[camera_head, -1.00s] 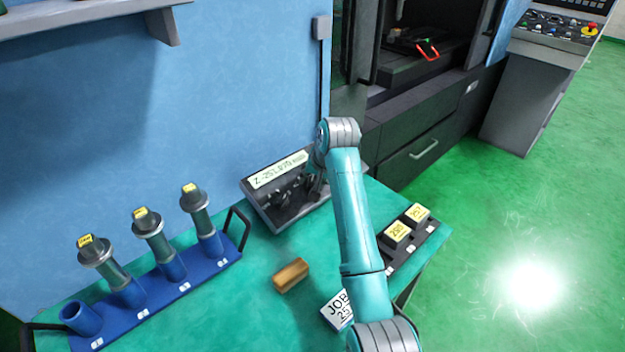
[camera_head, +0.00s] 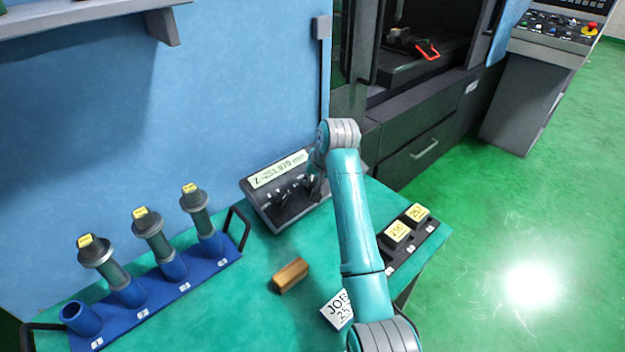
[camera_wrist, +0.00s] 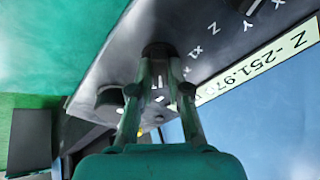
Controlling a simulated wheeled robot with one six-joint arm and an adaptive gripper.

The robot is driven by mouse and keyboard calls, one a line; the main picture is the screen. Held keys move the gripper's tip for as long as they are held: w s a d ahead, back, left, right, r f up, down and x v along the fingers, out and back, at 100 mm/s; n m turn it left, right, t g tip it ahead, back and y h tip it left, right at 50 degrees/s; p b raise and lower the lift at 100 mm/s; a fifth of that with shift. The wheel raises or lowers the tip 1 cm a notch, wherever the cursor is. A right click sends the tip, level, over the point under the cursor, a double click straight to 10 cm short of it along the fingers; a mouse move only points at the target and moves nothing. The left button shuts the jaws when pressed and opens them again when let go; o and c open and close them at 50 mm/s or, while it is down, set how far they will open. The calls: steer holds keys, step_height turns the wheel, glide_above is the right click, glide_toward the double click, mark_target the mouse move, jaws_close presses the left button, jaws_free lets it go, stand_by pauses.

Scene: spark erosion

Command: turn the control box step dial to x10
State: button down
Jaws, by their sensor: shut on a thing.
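The control box (camera_head: 262,205) is a dark sloped console on the green bench, with a lit display (camera_head: 278,170) reading a Z value. In the wrist view its panel (camera_wrist: 225,45) fills the upper part. My gripper (camera_wrist: 160,62) is shut on a dark round knob (camera_wrist: 157,48), the step dial, with an "x1" mark beside it. The fingers cover part of the other marks, so I cannot tell where the dial points. In the head view my wrist hides most of the box's right side.
Another black knob (camera_wrist: 108,99) sits close beside my fingers. X, Y and Z marks lie further along the panel. A wooden block (camera_head: 291,275), a job card (camera_head: 337,310), a blue electrode rack (camera_head: 150,305) and a dark tray (camera_head: 408,252) stand on the bench.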

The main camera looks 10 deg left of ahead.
steer(key=n, duration=0.4)
steer(key=shift+n+y, duration=0.3)
steer(key=shift+n, duration=0.1)
steer(key=shift+n+g+y, duration=0.3)
steer(key=shift+n, duration=2)
steer(key=c, duration=1.1)
jaws_free()
steer(key=shift+r, duration=0.1)
steer(key=v, duration=1.2)
